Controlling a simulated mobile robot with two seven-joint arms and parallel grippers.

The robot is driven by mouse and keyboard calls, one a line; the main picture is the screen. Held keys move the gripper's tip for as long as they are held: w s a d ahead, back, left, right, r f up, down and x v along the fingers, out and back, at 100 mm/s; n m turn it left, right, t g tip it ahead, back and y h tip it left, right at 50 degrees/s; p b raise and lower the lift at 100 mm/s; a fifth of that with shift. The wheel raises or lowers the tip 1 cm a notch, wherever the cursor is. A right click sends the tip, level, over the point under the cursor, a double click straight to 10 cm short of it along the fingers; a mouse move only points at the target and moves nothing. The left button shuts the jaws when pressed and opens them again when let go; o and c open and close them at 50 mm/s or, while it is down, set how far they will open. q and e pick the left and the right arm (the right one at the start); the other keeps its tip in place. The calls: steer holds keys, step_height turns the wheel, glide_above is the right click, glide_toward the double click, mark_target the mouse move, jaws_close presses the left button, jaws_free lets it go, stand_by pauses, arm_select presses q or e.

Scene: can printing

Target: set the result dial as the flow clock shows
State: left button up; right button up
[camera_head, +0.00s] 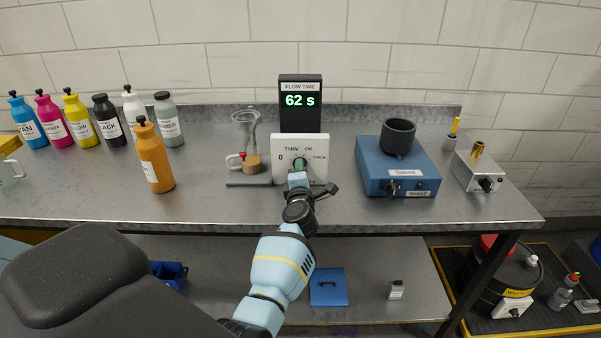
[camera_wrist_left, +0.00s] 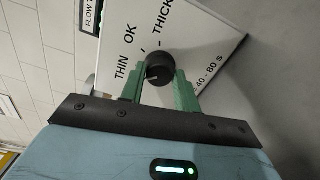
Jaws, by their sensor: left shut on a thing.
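The flow clock (camera_head: 300,100) stands upright at the back of the bench and reads 62 s in green. My left gripper (camera_head: 300,164) reaches the panel from the front. In the left wrist view its green fingers (camera_wrist_left: 163,84) are shut on the black result dial knob (camera_wrist_left: 160,65), one on each side. I cannot tell for sure which label the knob's mark points at.
A funnel stand (camera_head: 247,130) is just left of the panel, with an orange bottle (camera_head: 155,160) farther left. A blue device with a black cup (camera_head: 398,170) and a grey box (camera_head: 478,172) stand right. Several ink bottles (camera_head: 80,121) line the back left.

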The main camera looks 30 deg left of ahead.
arm_select(q)
steer(key=m, duration=0.5)
steer(key=shift+r+m, duration=0.1)
steer(key=shift+m, duration=0.2)
steer(key=m, duration=0.4)
steer(key=shift+m, duration=0.7)
steer(key=o, duration=1)
steer(key=shift+w, duration=0.1)
steer(key=shift+c, duration=0.2)
steer(key=shift+f, duration=0.25)
